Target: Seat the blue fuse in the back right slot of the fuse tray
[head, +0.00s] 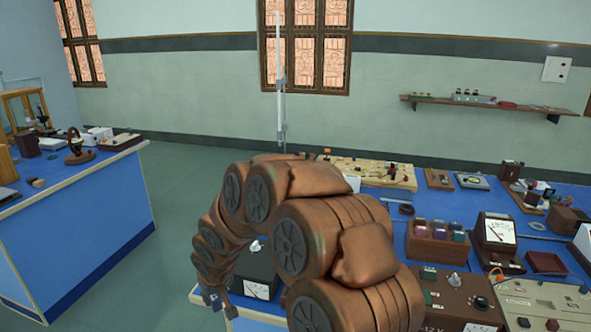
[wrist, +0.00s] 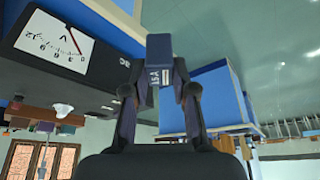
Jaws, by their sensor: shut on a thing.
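The blue fuse (wrist: 158,48) is dark blue with a white "15A" label. In the wrist view it is held between the two dark fingertips of my gripper (wrist: 160,82), which is shut on it, in the air beside a meter. A brown wooden holder with several coloured blocks (head: 437,247), which looks like the fuse tray, stands on the right bench, right of my arm and well apart from the gripper. Its back right slot is too small to tell.
A black meter box (head: 256,272) stands close to my gripper; its dial (wrist: 58,42) shows in the wrist view. A pointer meter (head: 497,232), a red tray (head: 547,263) and a brown knob box (head: 455,298) crowd around the holder. Open floor (head: 180,205) lies left.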

